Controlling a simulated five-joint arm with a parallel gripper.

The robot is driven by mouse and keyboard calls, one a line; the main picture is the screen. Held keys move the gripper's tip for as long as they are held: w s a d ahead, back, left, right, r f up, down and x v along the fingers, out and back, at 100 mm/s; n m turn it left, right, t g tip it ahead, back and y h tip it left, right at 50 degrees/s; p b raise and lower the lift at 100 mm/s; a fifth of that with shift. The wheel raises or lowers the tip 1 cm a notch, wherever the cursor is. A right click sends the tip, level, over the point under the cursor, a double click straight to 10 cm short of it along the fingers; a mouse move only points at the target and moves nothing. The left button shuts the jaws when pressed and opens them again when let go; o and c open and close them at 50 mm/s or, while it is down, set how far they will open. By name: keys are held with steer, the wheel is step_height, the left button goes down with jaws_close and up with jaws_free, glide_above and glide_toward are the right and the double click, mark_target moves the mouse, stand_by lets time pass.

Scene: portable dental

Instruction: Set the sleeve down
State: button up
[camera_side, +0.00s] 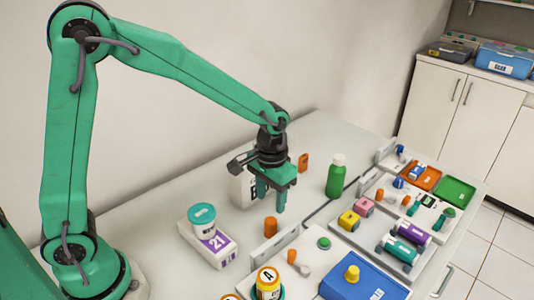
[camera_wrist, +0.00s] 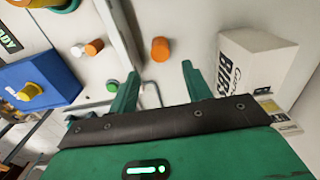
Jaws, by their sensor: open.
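No part is labelled as the sleeve; a small orange cylinder (camera_side: 270,227) stands upright on the pale worktop and may be it. It also shows in the wrist view (camera_wrist: 161,49), ahead of and roughly between my fingertips. My gripper (camera_side: 268,200) is open and points down, with its tips just above and behind the cylinder in the side view. Its two green fingers (camera_wrist: 160,75) are spread with nothing between them in the wrist view. I cannot tell the exact gap from fingertips to cylinder.
A white bibs box (camera_wrist: 258,62) stands close to one finger. A green bottle (camera_side: 336,177) stands to the right, and a white box (camera_side: 210,248) bearing a teal-lidded jar (camera_side: 202,217) to the left. A blue box (camera_side: 362,280) and several small coloured parts crowd the front right.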

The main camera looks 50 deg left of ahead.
step_height(320, 180, up, 3)
steer(key=shift+r, duration=0.1)
stand_by(0.7)
steer(key=s+a+r+t, duration=0.2)
steer(key=s+a+r, duration=0.2)
steer(key=s, duration=0.4)
steer(key=s+a+r+t, duration=0.3)
steer(key=s+a+r, duration=0.2)
steer(key=s+r, duration=0.2)
steer(key=shift+s+a+t, duration=0.25)
steer(key=shift+s+t, duration=0.05)
steer(key=shift+s, duration=0.5)
stand_by(0.6)
